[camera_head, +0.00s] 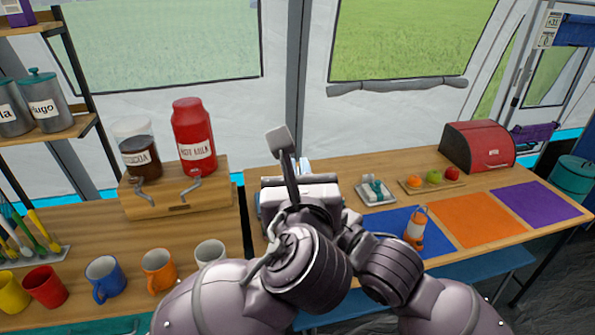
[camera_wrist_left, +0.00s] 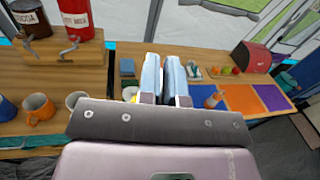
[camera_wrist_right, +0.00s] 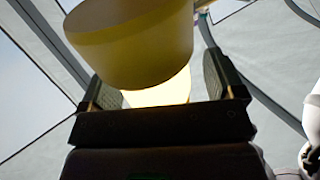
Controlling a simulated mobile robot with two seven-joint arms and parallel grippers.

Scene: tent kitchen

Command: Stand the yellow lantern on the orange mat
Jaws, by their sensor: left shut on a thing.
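The yellow lantern (camera_wrist_right: 135,45) fills the top of the right wrist view, with its lit pale part (camera_wrist_right: 160,92) below the yellow part. My right gripper (camera_wrist_right: 165,85) has its fingers spread on either side of it, with a gap at the right finger. My left gripper (camera_head: 299,167) is shut, its fingers close together in the left wrist view (camera_wrist_left: 164,75); a small yellow-and-white part shows beside them. Its hold on the lantern is hidden. In the head view my arms hide the lantern. The orange mat (camera_head: 475,222) lies bare on the right table, between the blue and purple mats.
A small orange lantern (camera_head: 415,230) stands on the blue mat (camera_head: 385,222). The purple mat (camera_head: 537,203) is bare. A fruit board (camera_head: 431,187), a small tray (camera_head: 375,192) and a red bread bin (camera_head: 477,147) stand behind. Mugs and dispensers are on the left table.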

